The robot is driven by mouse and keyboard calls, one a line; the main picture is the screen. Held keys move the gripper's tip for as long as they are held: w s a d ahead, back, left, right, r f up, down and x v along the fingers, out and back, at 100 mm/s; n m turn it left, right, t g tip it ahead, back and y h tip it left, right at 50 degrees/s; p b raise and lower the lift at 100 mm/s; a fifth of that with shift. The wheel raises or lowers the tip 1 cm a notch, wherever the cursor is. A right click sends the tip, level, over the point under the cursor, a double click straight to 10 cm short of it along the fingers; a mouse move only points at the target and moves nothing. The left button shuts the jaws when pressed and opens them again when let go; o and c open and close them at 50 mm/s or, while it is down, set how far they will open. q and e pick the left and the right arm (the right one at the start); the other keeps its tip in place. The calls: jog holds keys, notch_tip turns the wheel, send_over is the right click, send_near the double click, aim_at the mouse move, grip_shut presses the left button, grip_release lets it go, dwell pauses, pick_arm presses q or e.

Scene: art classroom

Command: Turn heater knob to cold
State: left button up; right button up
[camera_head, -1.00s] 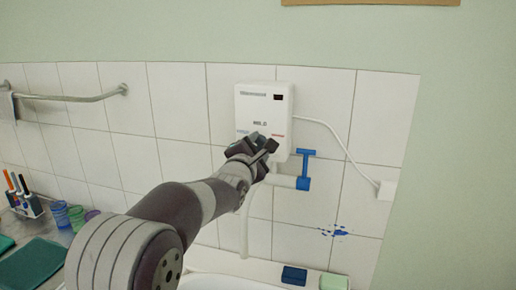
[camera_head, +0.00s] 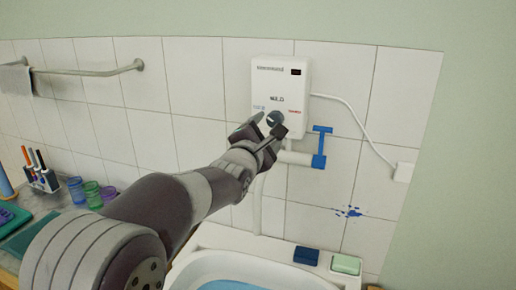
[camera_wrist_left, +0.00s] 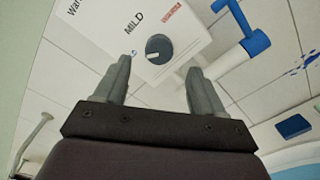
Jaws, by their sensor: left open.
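The white heater (camera_head: 281,80) is fixed to the tiled wall, with "MILD" on its display area. Its dark round knob (camera_head: 273,117) sits low on the front, between a blue label on the left and a red one on the right. In the left wrist view the knob (camera_wrist_left: 159,48) shows a pale pointer line that seems to run toward the blue side. My left gripper (camera_head: 270,125) is open at the heater's lower front. In the wrist view its fingers are spread, with the knob beyond and between the tips; contact is not visible. My right gripper is out of view.
A blue-handled valve (camera_head: 321,147) on a white pipe is just right of my gripper. A white cable (camera_head: 345,108) runs to the wall. Below are a basin (camera_head: 215,266), a dark blue block (camera_head: 306,256) and a pale green block (camera_head: 345,264). Cups and brushes stand at left.

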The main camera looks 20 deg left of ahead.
pick_arm(q)
jog(key=s+b, duration=0.1)
jog(key=s, duration=0.6)
jog(key=shift+a, duration=0.15)
jog(key=shift+s, duration=0.15)
jog(key=s+f+m+g, duration=0.4)
jog(key=f+m+g, duration=0.2)
jog(key=f+m, duration=0.75)
jog(key=s+f+m+g+p, duration=0.1)
jog(key=s+f+m+g, duration=0.9)
jog(key=s+f, duration=0.8)
jog(key=shift+d+m+g+y+p, duration=0.3)
jog(key=shift+d+m+g+p, duration=0.1)
jog(key=shift+m, duration=0.15)
